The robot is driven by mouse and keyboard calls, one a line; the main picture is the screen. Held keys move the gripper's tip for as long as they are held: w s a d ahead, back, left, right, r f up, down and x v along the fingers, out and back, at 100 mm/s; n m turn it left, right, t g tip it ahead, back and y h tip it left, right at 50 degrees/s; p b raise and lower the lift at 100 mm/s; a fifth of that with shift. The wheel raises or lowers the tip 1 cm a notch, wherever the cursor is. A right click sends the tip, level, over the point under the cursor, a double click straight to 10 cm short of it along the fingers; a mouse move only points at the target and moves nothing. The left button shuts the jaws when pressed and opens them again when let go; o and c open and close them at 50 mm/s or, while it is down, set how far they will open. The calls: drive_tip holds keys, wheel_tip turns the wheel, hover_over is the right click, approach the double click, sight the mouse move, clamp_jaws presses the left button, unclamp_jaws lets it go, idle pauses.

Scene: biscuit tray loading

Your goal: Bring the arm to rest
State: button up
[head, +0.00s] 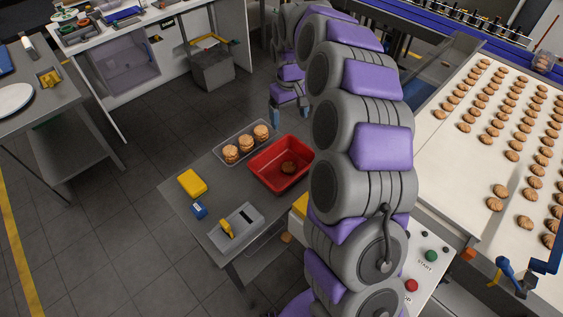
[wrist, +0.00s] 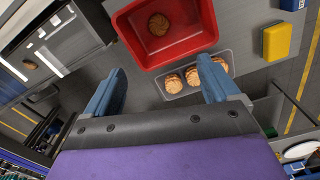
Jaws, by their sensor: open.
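My gripper (wrist: 160,95) is open in the wrist view, with nothing between its blue fingers. In the head view my gripper (head: 289,112) hangs low behind the small table, partly hidden by my arm. In the wrist view the red bin (wrist: 183,62) and the clear tray (wrist: 168,90) appear beyond the fingertips. My arm rises through the middle of the head view, bent over and reaching away toward the back.
The small grey table (head: 182,213) carries the red bin (head: 262,180) with one biscuit, the clear tray (head: 222,160) with stacked biscuits, a yellow block (head: 192,182) and a blue box (head: 199,210). A conveyor (head: 475,180) of biscuits is at right. Floor is clear left.

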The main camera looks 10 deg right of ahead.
drive_tip(key=s+a+r+m+g+b, duration=0.1)
drive_tip(key=s+r, duration=0.2)
drive_tip(key=s, duration=1.1)
drive_tip(key=s+r+b, duration=0.1)
drive_tip(key=s+r, duration=0.1)
drive_tip(key=s, duration=1.3)
drive_tip(key=s+d+f+m, duration=0.1)
drive_tip(key=s+f+m, duration=0.1)
drive_tip(key=s, duration=1.1)
drive_tip(key=shift+s+f+m+g, duration=0.3)
drive_tip(key=shift+f+m+g, duration=0.1)
drive_tip(key=shift+f, duration=0.45)
